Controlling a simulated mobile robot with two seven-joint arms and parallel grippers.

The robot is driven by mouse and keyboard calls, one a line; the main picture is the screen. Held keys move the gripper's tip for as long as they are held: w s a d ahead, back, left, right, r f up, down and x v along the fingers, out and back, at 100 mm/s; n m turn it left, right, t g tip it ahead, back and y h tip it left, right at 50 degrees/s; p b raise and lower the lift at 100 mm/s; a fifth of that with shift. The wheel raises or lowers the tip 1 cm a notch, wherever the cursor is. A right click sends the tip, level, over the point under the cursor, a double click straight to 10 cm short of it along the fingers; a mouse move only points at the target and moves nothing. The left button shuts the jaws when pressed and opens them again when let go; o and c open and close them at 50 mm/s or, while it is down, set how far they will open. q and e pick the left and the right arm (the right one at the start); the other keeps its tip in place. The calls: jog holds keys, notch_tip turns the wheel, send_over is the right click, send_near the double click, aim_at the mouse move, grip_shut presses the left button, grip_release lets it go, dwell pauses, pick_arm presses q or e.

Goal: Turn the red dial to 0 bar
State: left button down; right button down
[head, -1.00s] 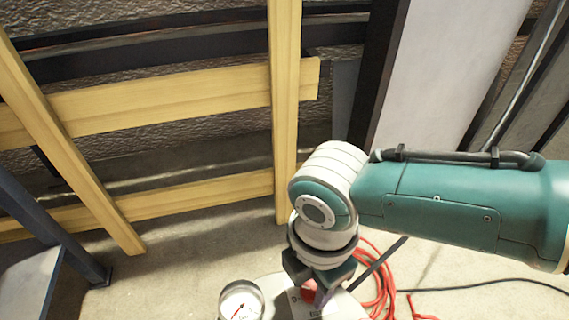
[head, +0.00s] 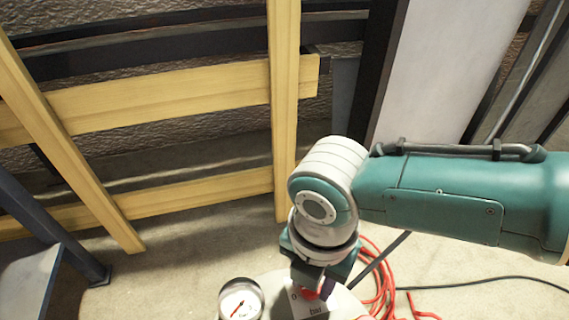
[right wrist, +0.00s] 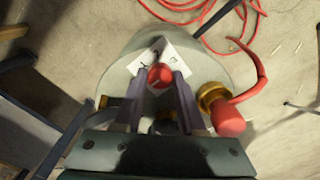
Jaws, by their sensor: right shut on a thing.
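The red dial (right wrist: 160,76) sits on a white scale plate (right wrist: 150,56) on top of a pale rounded tank (right wrist: 118,70). My right gripper (right wrist: 160,80) has one finger on each side of the dial and is shut on it. In the head view the dial (head: 311,294) shows only partly below my right gripper (head: 312,284). A "0" and "bar" are legible on the plate there. The dial's exact pointing is too small to tell. A round white gauge (head: 240,300) with a red needle stands left of the dial. My left gripper is out of view.
A brass fitting with a red cap (right wrist: 228,120) stands beside the dial. Red hose (head: 379,285) lies coiled on the floor to the right. Wooden laths (head: 170,92) lean behind, and a dark metal frame (head: 60,245) stands at left.

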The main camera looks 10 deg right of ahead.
jog(key=c, duration=0.5)
grip_release()
notch_tip(320, 180, up, 10)
jog(key=p, duration=0.6)
jog(key=shift+p, duration=0.4)
